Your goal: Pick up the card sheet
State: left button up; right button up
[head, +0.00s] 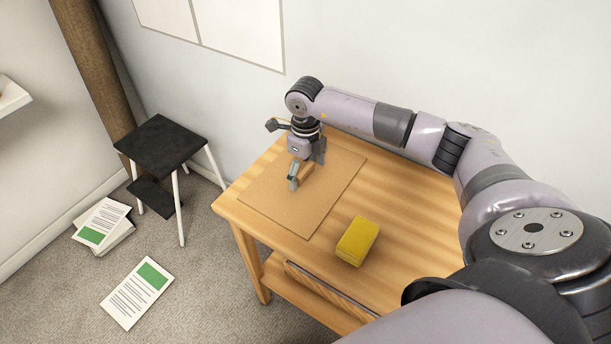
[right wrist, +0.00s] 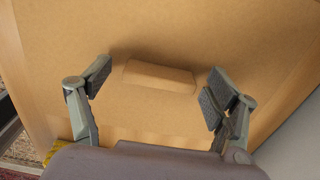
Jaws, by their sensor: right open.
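The card sheet (head: 325,205) is a flat brown sheet lying on the wooden table (head: 400,210). It fills most of the right wrist view (right wrist: 150,35). A raised brown tab (right wrist: 160,77) stands up from the sheet near its middle. My right gripper (head: 299,178) is over the sheet, pointing down. In the right wrist view its two fingers (right wrist: 160,82) are spread on either side of the tab, with a gap on each side. Whether the fingertips touch the sheet is unclear. My left gripper is out of view.
A yellow block (head: 358,240) sits on the table right of the sheet's near corner. A black stool (head: 160,142) stands left of the table. Printed papers (head: 137,292) lie on the carpet. A wall runs behind the table. The table's right part is clear.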

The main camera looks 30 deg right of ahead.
jog(key=shift+c, duration=0.4)
jog(key=c, duration=1.2)
jog(key=shift+o, duration=0.2)
jog(key=shift+r, duration=0.1)
